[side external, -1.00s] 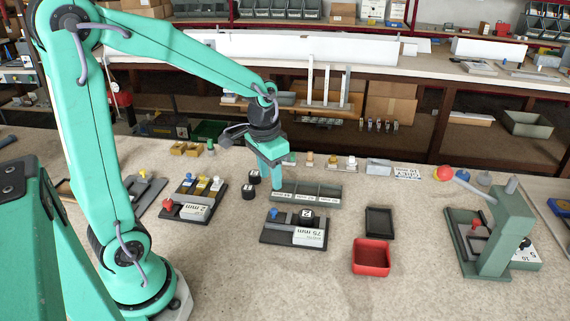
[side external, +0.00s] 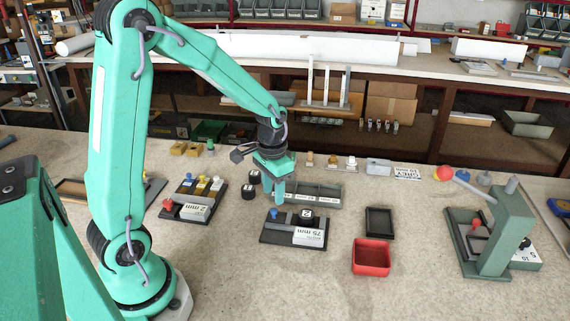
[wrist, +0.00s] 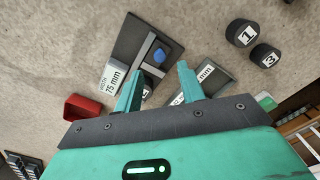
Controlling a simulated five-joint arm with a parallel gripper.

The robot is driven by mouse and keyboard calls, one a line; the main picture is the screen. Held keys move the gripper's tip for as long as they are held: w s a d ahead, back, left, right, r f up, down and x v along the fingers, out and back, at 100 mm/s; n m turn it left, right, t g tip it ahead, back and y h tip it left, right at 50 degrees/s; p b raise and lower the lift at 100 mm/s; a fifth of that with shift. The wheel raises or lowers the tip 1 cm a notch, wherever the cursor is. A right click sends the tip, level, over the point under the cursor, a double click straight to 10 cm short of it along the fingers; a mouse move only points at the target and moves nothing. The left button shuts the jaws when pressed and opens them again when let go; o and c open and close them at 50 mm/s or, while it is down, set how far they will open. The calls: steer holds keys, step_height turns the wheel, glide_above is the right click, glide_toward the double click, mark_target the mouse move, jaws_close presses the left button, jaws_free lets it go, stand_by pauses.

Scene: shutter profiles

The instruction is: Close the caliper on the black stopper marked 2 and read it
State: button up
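The caliper (side external: 268,236) is a dark plate with a grey bar, a blue knob (side external: 274,214) and a white label reading 75 mm. The black stopper marked 2 (side external: 306,217) sits upright on it, right of the knob. In the wrist view the caliper (wrist: 135,38) is at upper centre, its blue knob (wrist: 160,56) showing between and beyond my fingers. There the stopper (wrist: 147,92) is mostly hidden behind my left finger. My gripper (wrist: 158,78) is open and empty. In the side view my gripper (side external: 279,200) is above and just behind the knob, apparently not touching it.
Black stoppers 1 (wrist: 240,33) and 3 (wrist: 265,56) stand beside the caliper. A grey-green compartment tray (side external: 330,191) is behind it. A red bin (side external: 371,258) and black tray (side external: 379,222) lie right. A green lever press (side external: 500,235) stands far right.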

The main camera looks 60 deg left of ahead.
mark_target(274, 209)
steer(key=shift+f, duration=2.7)
jaws_close()
steer(key=c, duration=0.8)
jaws_free()
steer(key=shift+w+d+r, duration=0.1)
steer(key=shift+w+d, duration=1.45)
steer(key=shift+w, duration=0.05)
